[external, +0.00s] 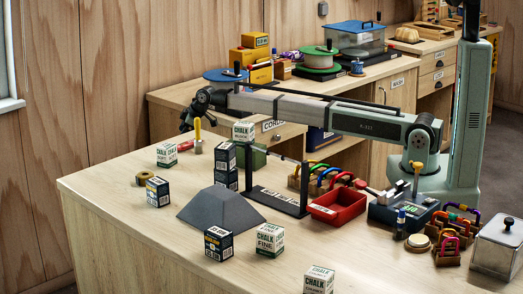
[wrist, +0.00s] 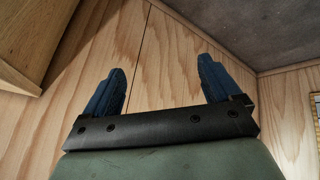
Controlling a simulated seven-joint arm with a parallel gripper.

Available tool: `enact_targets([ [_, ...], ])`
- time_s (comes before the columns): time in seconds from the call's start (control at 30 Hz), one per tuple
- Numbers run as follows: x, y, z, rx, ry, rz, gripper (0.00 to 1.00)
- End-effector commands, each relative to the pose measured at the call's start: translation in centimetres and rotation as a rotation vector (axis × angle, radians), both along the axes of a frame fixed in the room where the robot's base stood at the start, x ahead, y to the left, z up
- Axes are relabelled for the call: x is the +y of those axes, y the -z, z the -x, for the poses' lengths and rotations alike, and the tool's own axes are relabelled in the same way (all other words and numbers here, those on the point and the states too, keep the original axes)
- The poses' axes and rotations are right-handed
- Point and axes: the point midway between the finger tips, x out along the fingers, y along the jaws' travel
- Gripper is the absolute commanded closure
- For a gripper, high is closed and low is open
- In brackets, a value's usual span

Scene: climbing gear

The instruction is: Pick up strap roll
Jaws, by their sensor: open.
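A small tan-brown roll (external: 142,179), which looks like the strap roll, lies on the near table at the far left, beside a dark chalk box. My gripper (external: 185,124) is raised above the table's back left, up and to the right of the roll and clear of it. In the wrist view my gripper (wrist: 161,68) shows two blue fingers spread wide with nothing between them. The wrist camera faces the wooden wall, so the roll is out of its view.
Several chalk boxes (external: 270,240) stand about the table, some stacked. A dark grey sloped block (external: 220,209) sits mid-table, with a black upright frame (external: 276,200) behind it. A red tray (external: 337,207) and carabiner racks (external: 447,250) are to the right. The front left tabletop is clear.

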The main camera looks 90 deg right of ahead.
Motion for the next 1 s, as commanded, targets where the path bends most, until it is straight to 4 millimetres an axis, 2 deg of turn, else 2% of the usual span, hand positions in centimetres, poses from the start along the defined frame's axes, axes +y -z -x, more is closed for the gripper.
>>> enact_targets([
  [0.03, 0.7, -2.7, -3.3, -0.003, -0.056, 0.014, 0.09],
  [0.1, 2.3, -6.0, -6.4, 0.001, -0.140, 0.035, 0.09],
  [0.17, 3.8, -9.0, -9.0, 0.002, -0.211, 0.054, 0.09],
  [0.37, 9.6, -19.9, -16.6, -0.002, -0.456, 0.121, 0.09],
  [0.47, 13.4, -25.7, -19.8, -0.006, -0.584, 0.160, 0.09],
  [0.57, 18.2, -31.6, -22.5, -0.004, -0.724, 0.198, 0.09],
  [0.63, 23.1, -35.5, -23.9, 0.007, -0.839, 0.222, 0.09],
  [0.7, 28.0, -37.4, -24.1, 0.037, -0.937, 0.234, 0.09],
  [0.77, 32.1, -37.6, -23.5, 0.071, -1.006, 0.234, 0.09],
  [0.8, 34.7, -37.2, -22.9, 0.100, -1.045, 0.231, 0.09],
  [0.87, 38.5, -36.2, -21.8, 0.147, -1.095, 0.222, 0.09],
  [1.0, 46.8, -32.3, -18.1, 0.274, -1.184, 0.194, 0.09],
])
